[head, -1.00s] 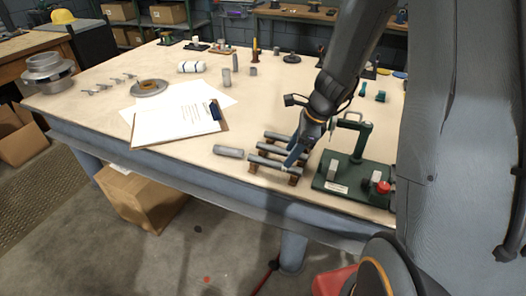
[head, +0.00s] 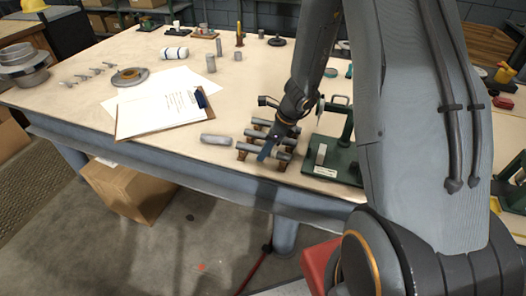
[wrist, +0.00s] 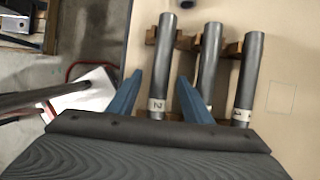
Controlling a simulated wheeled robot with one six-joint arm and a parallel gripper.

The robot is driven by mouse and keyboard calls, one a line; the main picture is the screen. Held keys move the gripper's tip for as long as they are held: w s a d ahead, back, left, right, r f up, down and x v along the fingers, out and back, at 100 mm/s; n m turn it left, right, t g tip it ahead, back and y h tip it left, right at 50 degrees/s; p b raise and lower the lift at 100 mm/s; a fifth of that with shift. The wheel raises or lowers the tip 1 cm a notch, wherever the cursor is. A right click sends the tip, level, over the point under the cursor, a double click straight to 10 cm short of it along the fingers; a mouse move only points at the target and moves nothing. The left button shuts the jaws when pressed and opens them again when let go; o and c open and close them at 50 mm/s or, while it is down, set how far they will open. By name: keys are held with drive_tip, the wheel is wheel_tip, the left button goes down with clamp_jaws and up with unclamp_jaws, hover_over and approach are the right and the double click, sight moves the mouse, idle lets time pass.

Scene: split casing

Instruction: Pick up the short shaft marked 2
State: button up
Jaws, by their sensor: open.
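The short shaft marked 2 (wrist: 160,60) is a grey cylinder with a white label near its lower end in the wrist view. It lies on a brown wooden rack (wrist: 152,36) beside two more grey shafts, the middle one (wrist: 207,62) and the right one (wrist: 248,75). My gripper (wrist: 160,76) is open, with one blue finger on each side of the marked shaft in the picture. I cannot tell how far above it the fingertips are. In the head view my gripper (head: 266,152) is at the rack's front and partly hides the shafts.
A loose grey shaft (head: 215,140) lies left of the rack. A green fixture (head: 318,168) stands close on the right. A clipboard (head: 160,113) with papers lies to the left. The table's front edge is near the rack.

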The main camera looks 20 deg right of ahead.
clamp_jaws()
drive_tip(key=shift+w, duration=0.1)
idle(1.3)
